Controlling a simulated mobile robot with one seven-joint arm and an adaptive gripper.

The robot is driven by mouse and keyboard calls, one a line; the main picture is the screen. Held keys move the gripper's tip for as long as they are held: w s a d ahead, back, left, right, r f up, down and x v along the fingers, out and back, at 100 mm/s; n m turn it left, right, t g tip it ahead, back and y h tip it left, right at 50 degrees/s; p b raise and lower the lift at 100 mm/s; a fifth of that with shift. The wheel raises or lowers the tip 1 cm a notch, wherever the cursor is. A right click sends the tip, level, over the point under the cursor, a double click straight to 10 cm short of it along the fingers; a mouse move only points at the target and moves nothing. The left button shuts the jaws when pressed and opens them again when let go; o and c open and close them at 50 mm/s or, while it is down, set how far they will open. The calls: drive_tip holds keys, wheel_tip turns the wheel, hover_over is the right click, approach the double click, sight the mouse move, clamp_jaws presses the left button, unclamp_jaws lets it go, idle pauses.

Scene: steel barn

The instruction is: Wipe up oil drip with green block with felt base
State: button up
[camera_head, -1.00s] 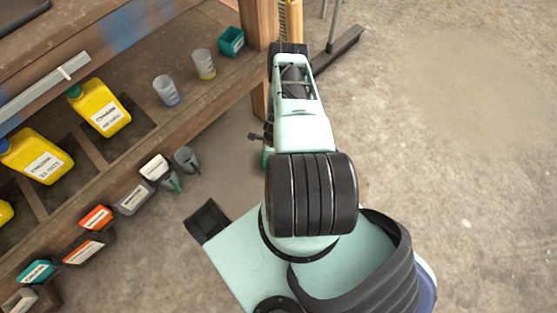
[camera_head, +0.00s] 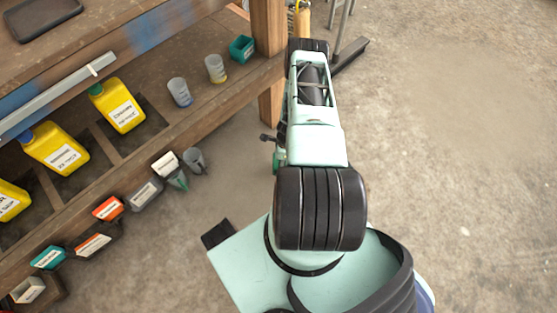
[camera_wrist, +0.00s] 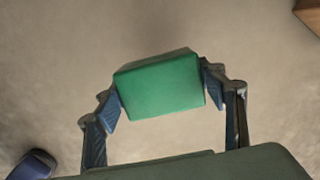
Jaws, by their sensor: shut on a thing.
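My gripper (camera_wrist: 162,95) is shut on the green block (camera_wrist: 160,82) in the wrist view, with one finger pad on each side of it. The block is tilted slightly in the picture, with bare floor behind it. Its felt base cannot be made out. In the head view my arm hides most of the gripper, and a small bit of green shows at the arm's left side. I cannot make out an oil drip in either view.
A wooden shelf unit (camera_head: 160,140) stands at the left, with yellow jugs (camera_head: 118,105), cups (camera_head: 179,92), a teal bin (camera_head: 241,48) and small labelled containers along its edge. Its post (camera_head: 268,60) is close to my arm. Concrete floor (camera_head: 460,150) is open at the right.

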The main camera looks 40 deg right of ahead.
drive_tip(key=shift+r+p, duration=0.4)
drive_tip(key=shift+r, duration=0.8)
drive_tip(key=shift+s, duration=0.1)
